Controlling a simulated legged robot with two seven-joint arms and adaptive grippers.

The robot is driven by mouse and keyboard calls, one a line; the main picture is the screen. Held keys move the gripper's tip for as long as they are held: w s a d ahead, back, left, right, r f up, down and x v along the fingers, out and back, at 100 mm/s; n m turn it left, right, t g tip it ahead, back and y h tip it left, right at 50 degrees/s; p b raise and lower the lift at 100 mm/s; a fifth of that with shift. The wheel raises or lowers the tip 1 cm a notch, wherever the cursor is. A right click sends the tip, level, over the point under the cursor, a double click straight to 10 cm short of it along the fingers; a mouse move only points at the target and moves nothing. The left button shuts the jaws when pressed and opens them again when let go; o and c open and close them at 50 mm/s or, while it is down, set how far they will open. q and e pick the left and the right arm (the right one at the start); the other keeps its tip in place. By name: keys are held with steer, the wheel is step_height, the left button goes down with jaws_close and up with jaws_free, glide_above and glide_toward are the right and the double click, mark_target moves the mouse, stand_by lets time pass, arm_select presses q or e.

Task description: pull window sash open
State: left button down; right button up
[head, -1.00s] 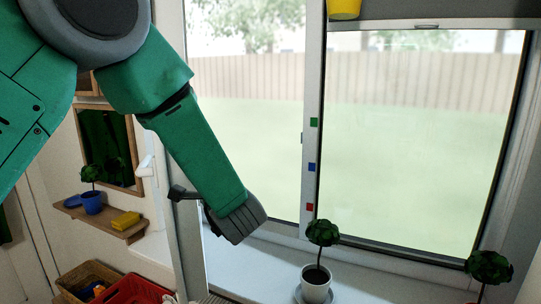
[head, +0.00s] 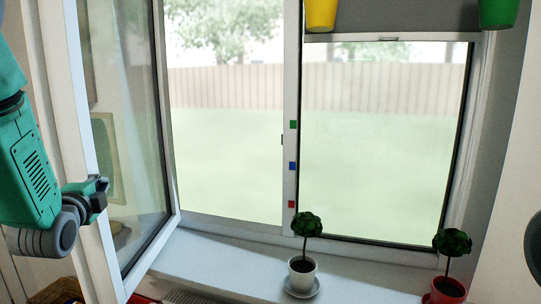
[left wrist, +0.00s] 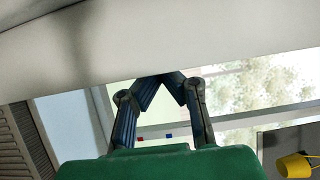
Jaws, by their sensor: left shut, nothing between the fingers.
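The window sash (head: 84,130), a white frame with a glass pane (head: 130,130), stands swung inward on the left in the head view, clear of the opening. My left gripper (head: 97,188) is at the outer upright of the sash frame, on its left side. In the left wrist view my left gripper (left wrist: 162,76) has its fingertips together and nothing between them. The tips are close to a broad white surface (left wrist: 150,45), likely the sash frame; I cannot tell if they touch. My right gripper is not in view.
A potted plant in a white pot (head: 302,274) and one in a red pot (head: 448,292) stand on the sill (head: 365,285). A yellow pot (head: 320,14) and a green pot (head: 497,12) are above. A dark rounded part shows at the right edge.

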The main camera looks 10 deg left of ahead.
arm_select(q)
steer(key=shift+s+a+r, duration=0.1)
steer(key=shift+s+a, duration=0.15)
steer(key=shift+a, duration=0.25)
steer(key=shift+s+a+r, duration=0.1)
steer(key=shift+s+a, duration=0.15)
steer(key=shift+a, duration=0.25)
steer(key=shift+a+f, duration=0.1)
